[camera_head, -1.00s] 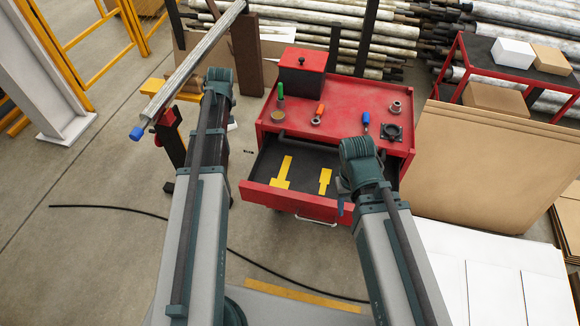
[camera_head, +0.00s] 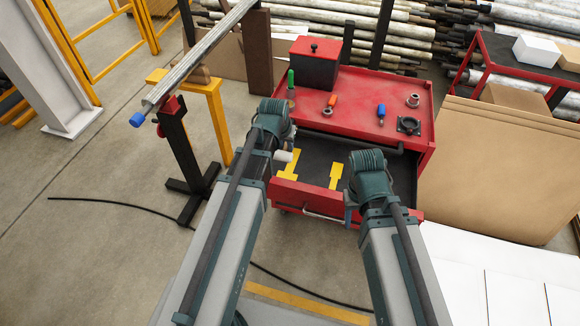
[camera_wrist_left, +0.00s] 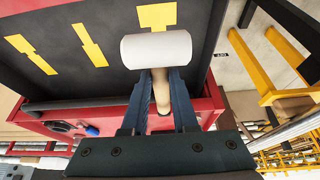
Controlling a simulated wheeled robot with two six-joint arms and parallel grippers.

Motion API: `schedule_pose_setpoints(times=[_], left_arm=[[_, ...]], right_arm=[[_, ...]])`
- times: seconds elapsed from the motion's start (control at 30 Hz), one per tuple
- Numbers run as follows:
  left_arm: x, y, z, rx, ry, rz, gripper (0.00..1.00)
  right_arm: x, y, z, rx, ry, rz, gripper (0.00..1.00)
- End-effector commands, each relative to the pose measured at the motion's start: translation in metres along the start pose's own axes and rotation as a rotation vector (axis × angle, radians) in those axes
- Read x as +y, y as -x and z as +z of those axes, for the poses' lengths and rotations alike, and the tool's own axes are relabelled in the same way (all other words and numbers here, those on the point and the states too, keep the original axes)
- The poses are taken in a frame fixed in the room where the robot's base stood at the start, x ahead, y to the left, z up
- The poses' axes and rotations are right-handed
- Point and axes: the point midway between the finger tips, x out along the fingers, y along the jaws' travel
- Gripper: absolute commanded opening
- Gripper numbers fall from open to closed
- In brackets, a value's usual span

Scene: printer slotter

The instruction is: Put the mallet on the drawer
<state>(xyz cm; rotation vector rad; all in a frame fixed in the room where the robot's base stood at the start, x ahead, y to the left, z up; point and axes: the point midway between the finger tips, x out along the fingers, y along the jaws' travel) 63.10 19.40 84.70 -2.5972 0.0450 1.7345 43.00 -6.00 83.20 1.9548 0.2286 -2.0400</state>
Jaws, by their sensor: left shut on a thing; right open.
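The mallet has a white cylindrical head (camera_wrist_left: 157,48) and a light wooden handle (camera_wrist_left: 161,88). My left gripper (camera_wrist_left: 160,100) is shut on the handle, with the head beyond the fingertips, over the open drawer. In the head view the white head (camera_head: 283,155) peeks out beside my left wrist, at the drawer's left side; the handle is hidden. The drawer (camera_head: 316,155) has a dark floor with yellow tool shapes (camera_head: 290,163) and (camera_head: 336,175). In the left wrist view, a yellow shape (camera_wrist_left: 157,16) lies partly behind the mallet head. My right gripper (camera_head: 351,207) is open at the drawer's front right.
The red cart top (camera_head: 360,97) holds a red box (camera_head: 315,62), screwdrivers and metal parts. A yellow and black stand (camera_head: 215,110) with a long metal bar is to the left. Cardboard sheets (camera_head: 500,160) lean at the right. A black cable lies on the floor.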

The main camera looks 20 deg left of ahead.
Motion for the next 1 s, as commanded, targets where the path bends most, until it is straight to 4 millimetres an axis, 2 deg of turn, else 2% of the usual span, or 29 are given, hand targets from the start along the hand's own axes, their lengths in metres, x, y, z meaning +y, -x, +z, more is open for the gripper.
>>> schedule_pose_setpoints(times=[0.03, 0.7, 0.8, 1.0], left_arm=[[0.000, -0.011, 0.004, 0.000, 0.001, 0.000, 0.00], [-0.001, -0.117, 0.049, 0.000, 0.002, -0.001, 0.00], [-0.001, -0.122, 0.050, 0.000, 0.002, -0.001, 0.00], [-0.001, -0.120, 0.047, 0.000, 0.002, -0.001, 0.00]], right_arm=[[-0.001, -0.012, -0.001, 0.000, 0.000, 0.000, 0.50], [-0.012, -0.126, -0.007, 0.000, 0.001, 0.000, 0.50], [-0.013, -0.131, -0.008, 0.000, 0.001, 0.000, 0.50], [-0.012, -0.128, -0.008, 0.000, 0.001, 0.000, 0.50]])
